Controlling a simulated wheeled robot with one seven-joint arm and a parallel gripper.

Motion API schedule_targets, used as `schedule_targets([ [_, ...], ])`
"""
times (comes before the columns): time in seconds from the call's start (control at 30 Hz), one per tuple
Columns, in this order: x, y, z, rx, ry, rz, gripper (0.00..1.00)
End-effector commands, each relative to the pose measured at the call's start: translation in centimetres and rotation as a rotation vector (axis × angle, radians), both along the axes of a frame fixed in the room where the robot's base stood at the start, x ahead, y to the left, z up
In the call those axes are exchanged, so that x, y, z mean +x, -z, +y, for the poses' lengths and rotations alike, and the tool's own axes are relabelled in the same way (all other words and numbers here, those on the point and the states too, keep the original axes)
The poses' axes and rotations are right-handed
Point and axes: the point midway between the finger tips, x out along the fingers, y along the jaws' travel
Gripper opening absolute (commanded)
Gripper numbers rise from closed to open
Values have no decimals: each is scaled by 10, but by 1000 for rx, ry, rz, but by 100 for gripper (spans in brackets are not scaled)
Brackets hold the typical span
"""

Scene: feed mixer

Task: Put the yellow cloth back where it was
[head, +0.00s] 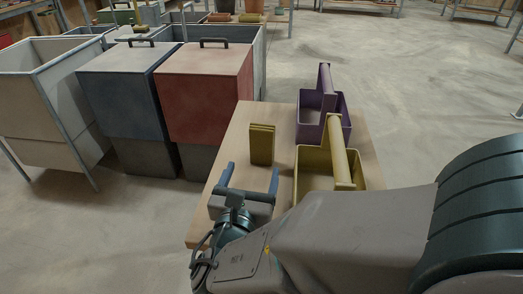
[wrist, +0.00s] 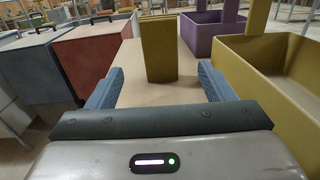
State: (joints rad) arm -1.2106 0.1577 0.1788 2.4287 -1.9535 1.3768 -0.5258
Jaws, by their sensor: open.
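The yellow cloth (head: 261,144) stands upright as a folded block on the light wooden table, left of the two caddies. It also shows in the wrist view (wrist: 167,50), straight ahead between my fingers and beyond their tips. My gripper (head: 249,178) is open and empty, low over the table on the near side of the cloth. In the wrist view its blue fingers (wrist: 160,85) are spread wider than the cloth. I see no contact between the fingers and the cloth.
A yellow caddy (head: 313,162) stands close to the right of my gripper, with a purple caddy (head: 341,121) behind it. Red (head: 205,95) and blue (head: 122,100) lidded bins stand left of the table (head: 235,125). Bare tabletop lies around the cloth.

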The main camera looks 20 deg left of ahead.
Motion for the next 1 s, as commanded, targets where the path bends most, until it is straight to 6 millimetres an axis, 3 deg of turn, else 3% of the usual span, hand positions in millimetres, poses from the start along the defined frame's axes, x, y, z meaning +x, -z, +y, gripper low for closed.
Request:
schedule_targets([
  [0.1,-21,-1,-5,-1,-4,0,76],
  [0.3,-38,-2,-9,-2,0,3,80],
  [0.47,-37,-22,-10,-18,11,51,80],
  [0.8,-33,-80,-5,-80,18,286,80],
  [1.0,-35,-93,-1,-92,4,370,80],
])
